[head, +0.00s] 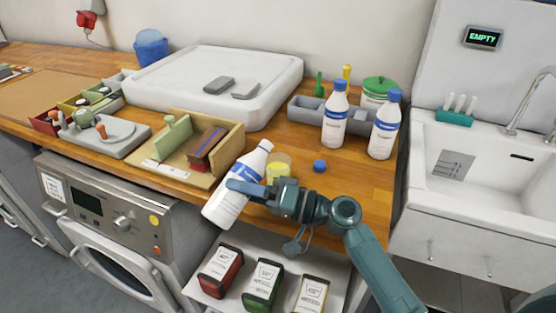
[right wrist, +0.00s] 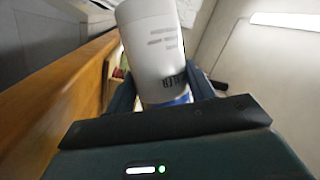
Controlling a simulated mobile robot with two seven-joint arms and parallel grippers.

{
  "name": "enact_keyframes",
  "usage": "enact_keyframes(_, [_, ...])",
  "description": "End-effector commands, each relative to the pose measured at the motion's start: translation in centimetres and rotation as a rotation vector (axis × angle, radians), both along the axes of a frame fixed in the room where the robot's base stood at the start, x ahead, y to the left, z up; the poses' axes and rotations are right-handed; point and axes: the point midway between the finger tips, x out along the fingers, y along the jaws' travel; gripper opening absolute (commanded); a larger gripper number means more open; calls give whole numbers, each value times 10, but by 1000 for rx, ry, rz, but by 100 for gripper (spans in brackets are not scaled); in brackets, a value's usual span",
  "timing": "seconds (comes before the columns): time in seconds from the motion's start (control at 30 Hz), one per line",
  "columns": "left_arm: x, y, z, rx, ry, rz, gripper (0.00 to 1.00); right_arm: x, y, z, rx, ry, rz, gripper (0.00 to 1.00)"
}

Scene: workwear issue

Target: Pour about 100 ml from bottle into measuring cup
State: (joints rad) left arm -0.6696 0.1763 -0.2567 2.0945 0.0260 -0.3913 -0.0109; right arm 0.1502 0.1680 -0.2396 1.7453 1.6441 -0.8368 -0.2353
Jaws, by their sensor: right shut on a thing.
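My right gripper (head: 250,188) is shut on a white bottle (head: 226,205) with a blue label, at the counter's front edge. The bottle is tilted, its uncapped neck up and to the right, its base out past the edge. In the right wrist view the bottle (right wrist: 150,42) sits between the two fingers (right wrist: 160,95). The yellowish measuring cup (head: 280,163) stands just right of the bottle's neck, partly hidden by my gripper. I cannot tell its fill level, and no stream shows. My left gripper is not in view.
A blue cap (head: 319,166) lies on the counter right of the cup. Two capped bottles (head: 335,118) (head: 383,130) stand behind it. A wooden box (head: 190,150) is to the left. Below the counter, a shelf holds packs (head: 263,284). A sink (head: 480,165) is at right.

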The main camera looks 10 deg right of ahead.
Motion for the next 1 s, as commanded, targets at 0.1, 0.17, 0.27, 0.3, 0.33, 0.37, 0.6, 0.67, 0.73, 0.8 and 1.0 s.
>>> enact_keyframes(0.1, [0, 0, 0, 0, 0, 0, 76, 0, 0, 1, 2, -1, 0, 21])
enact_keyframes(0.17, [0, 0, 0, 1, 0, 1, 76, 0, 0, 1, 2, -2, 0, 21])
enact_keyframes(0.27, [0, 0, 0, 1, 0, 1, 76, 0, 0, 1, -1, -3, 0, 21])
enact_keyframes(0.3, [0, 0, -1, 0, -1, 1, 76, 0, 0, 0, -4, -6, 0, 21])
enact_keyframes(0.33, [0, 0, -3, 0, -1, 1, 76, 1, -1, -1, -8, -10, 0, 21])
enact_keyframes(0.37, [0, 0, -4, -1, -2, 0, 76, 1, -1, -2, -14, -15, 0, 21])
enact_keyframes(0.6, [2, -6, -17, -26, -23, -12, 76, 8, -9, -10, -141, -130, -1, 21])
enact_keyframes(0.67, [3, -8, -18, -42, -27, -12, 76, 13, -15, -4, -223, -202, 0, 21])
enact_keyframes(0.73, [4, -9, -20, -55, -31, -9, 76, 18, -21, 1, -329, -293, -1, 21])
enact_keyframes(0.8, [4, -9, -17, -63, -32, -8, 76, 17, -20, 6, -427, -377, 0, 21])
enact_keyframes(1.0, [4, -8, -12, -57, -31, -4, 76, 18, -21, 12, -665, -581, -3, 21])
